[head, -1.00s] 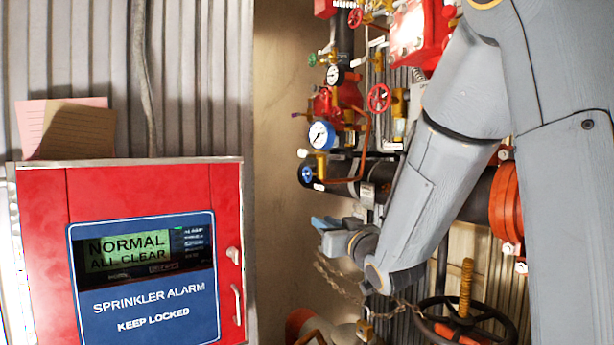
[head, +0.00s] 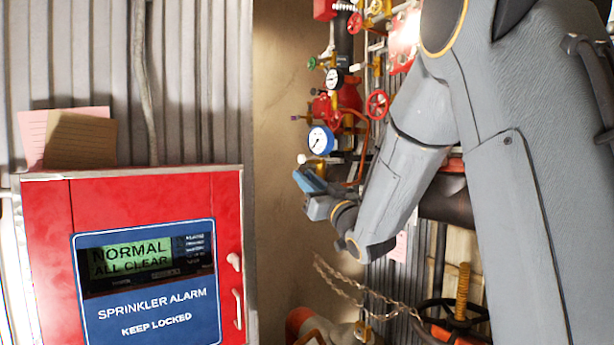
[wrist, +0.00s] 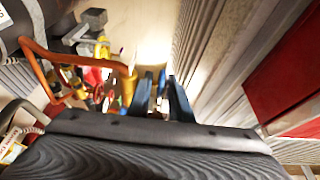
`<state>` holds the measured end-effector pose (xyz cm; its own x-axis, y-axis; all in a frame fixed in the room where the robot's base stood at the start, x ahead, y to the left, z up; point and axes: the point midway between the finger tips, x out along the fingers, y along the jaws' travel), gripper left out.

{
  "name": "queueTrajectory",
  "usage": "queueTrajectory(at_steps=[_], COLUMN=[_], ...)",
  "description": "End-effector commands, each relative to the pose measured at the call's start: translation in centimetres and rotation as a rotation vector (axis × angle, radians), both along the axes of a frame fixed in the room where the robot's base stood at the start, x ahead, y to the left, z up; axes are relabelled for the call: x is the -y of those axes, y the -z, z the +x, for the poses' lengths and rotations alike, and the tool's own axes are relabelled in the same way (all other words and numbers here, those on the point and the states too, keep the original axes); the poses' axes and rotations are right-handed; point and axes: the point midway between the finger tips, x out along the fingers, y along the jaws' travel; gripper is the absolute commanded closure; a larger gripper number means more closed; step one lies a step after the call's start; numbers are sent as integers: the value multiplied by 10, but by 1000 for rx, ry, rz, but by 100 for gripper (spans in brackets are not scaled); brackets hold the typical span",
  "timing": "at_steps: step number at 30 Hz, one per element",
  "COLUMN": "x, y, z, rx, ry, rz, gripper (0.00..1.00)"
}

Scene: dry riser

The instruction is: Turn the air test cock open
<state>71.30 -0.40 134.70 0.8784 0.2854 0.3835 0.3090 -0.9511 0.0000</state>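My gripper (head: 308,180) is just below the blue-rimmed gauge (head: 320,140) on the riser pipework in the head view. In the wrist view my gripper's two blue fingers (wrist: 163,95) stand apart, with a gap between them. A brass fitting (wrist: 129,86) is close beside the left finger there. A small white-tipped handle (head: 302,158) shows just above my gripper in the head view. No label is readable, so I cannot tell which fitting is the air test cock. My gripper and arm hide part of the pipework.
The red sprinkler alarm cabinet (head: 130,190) stands at the left. Red handwheels (head: 377,105) and a smaller gauge (head: 334,78) are above my gripper. A copper-coloured pipe (wrist: 45,50) bends at the left of the wrist view. A chain (head: 350,290) hangs below my arm.

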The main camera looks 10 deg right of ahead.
Motion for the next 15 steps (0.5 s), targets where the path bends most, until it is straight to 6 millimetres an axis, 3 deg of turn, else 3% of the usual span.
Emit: queueTrajectory(at_steps=[8,12,15], x=[-1,-1,-1], y=[0,0,0], z=[2,2,2], rx=[-1,-1,-1], ry=[0,0,0], rz=[0,0,0], gripper=[81,100,100])
